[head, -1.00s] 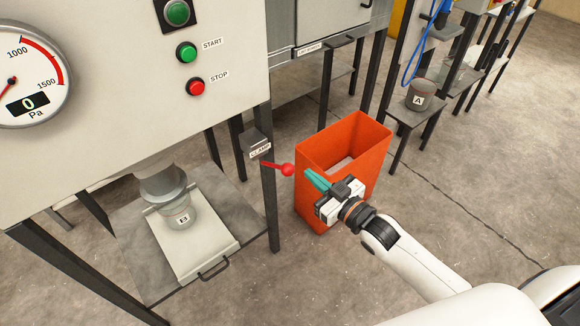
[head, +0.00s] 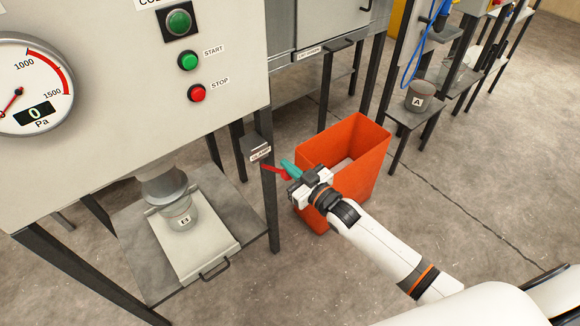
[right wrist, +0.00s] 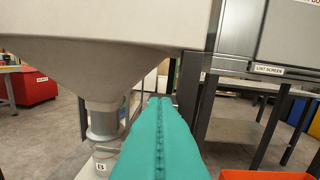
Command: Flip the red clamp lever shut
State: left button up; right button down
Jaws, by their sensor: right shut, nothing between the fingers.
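The red clamp lever (head: 274,170) sticks out to the right from the dark clamp block (head: 255,147) on the machine's front right leg. Its ball end is mostly hidden by my right gripper. My right gripper (head: 288,167), with teal fingers, is shut and empty at the lever's outer end; I cannot tell whether it touches. In the right wrist view the shut teal fingers (right wrist: 160,115) point forward, and the lever does not show there. My left gripper is not in view.
An orange bin (head: 352,190) stands right behind my right gripper. The canister marked B (head: 180,213) sits on a plate under the machine's spout. The start button (head: 188,60) and stop button (head: 197,93) are on the panel above. Open floor lies to the right.

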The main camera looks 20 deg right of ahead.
jog(key=shift+f, duration=0.25)
